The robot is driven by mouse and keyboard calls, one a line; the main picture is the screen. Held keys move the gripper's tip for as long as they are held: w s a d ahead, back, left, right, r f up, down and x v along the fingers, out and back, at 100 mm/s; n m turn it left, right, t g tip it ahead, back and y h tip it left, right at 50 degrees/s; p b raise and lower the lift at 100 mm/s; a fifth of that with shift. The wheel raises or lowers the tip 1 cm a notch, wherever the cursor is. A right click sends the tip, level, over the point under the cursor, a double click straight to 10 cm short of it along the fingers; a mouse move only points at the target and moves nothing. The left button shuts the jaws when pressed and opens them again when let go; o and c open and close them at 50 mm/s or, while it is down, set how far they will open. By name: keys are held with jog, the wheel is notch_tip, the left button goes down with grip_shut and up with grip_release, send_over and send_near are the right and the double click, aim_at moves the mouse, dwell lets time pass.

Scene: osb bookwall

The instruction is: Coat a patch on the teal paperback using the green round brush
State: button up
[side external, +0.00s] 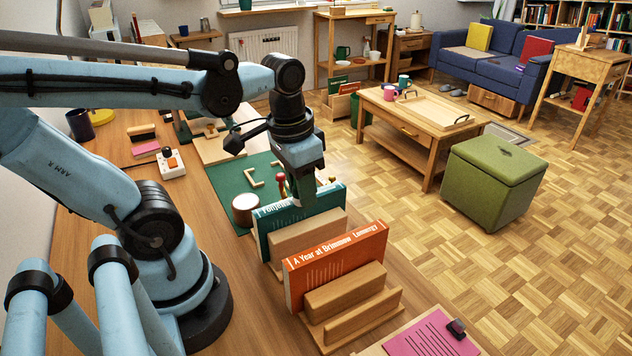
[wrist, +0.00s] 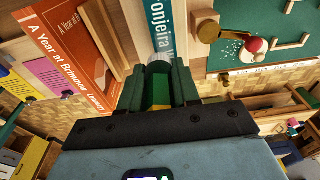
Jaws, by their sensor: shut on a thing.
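The teal paperback (side external: 268,232) stands upright in a wooden holder, its white-lettered spine facing up. In the wrist view its spine (wrist: 160,22) lies straight ahead of the jaws. My gripper (side external: 306,196) is over the book's top edge, pointing down. In the wrist view my gripper (wrist: 159,88) is shut on the green round brush (wrist: 160,92), with a pale grey round end (wrist: 159,58) showing toward the spine. I cannot tell whether the brush touches the book. In the side view the brush is mostly hidden by my gripper.
An orange book (side external: 335,265) stands in a wooden holder (side external: 350,315) close in front. Behind lies a green mat (side external: 232,178) with a round brown pot (side external: 245,209) and small red-topped items (side external: 281,182). A pink sheet (side external: 432,338) lies at the front right.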

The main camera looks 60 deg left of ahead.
jog(key=shift+a, duration=1.6)
jog(key=shift+w+d, duration=0.1)
jog(key=shift+w, duration=0.35)
jog(key=shift+w+d, duration=0.15)
jog(key=shift+d, duration=2)
jog(key=shift+w+a, duration=0.1)
jog(key=shift+w, duration=0.45)
jog(key=shift+a, duration=1.85)
jog(key=shift+a+r, duration=0.1)
jog(key=shift+a, duration=0.15)
notch_tip(320, 180, up, 8)
jog(key=shift+d, duration=0.1)
